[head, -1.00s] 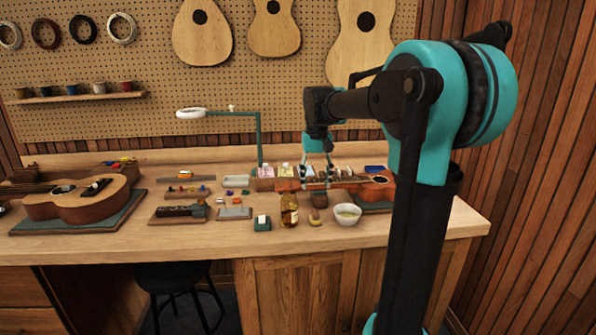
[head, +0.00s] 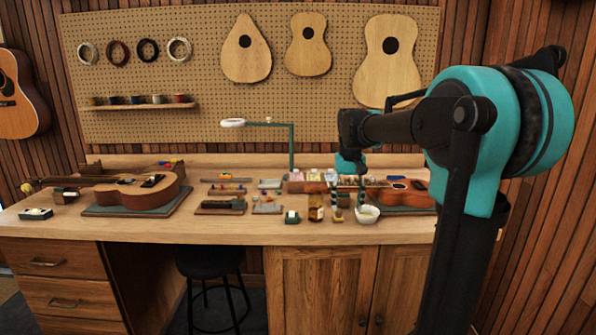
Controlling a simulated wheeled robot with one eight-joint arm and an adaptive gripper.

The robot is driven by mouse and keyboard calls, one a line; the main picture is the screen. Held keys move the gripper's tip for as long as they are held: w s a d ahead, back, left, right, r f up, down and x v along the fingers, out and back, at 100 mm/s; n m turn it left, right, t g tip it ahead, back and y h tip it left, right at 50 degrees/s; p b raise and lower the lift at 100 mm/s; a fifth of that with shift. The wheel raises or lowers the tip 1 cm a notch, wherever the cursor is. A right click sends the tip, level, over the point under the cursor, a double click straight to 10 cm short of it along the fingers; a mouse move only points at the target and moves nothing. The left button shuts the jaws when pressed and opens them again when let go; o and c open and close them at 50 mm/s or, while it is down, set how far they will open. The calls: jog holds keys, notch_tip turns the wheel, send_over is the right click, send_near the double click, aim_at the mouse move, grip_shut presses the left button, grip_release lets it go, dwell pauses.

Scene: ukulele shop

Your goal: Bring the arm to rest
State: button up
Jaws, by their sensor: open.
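My arm reaches in from the right in the head view, with its teal and black links bent over the workbench (head: 225,232). My gripper (head: 348,202) hangs down from the wrist with its two thin fingers apart and nothing seen between them. In the picture it lies in front of the small ukulele (head: 405,190), between the amber bottle (head: 315,213) and the white bowl (head: 367,214). Its height above the bench is hard to judge, and the fingertips are small.
A larger ukulele (head: 133,193) lies on a mat at the left. A lamp (head: 291,146) stands at the back, with small tools and parts around the bench middle. A black stool (head: 210,262) stands under the bench. Ukulele bodies hang on the pegboard (head: 210,108).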

jog(key=s+d+f+t, duration=0.2)
jog(key=s+f, duration=0.8)
jog(key=s+d+f+t, duration=0.1)
jog(key=s+d+f, duration=0.1)
jog(key=s+f, duration=0.9)
jog(key=shift+s+f+t, duration=0.15)
jog(key=shift+f+t, duration=0.05)
jog(key=shift+t, duration=0.2)
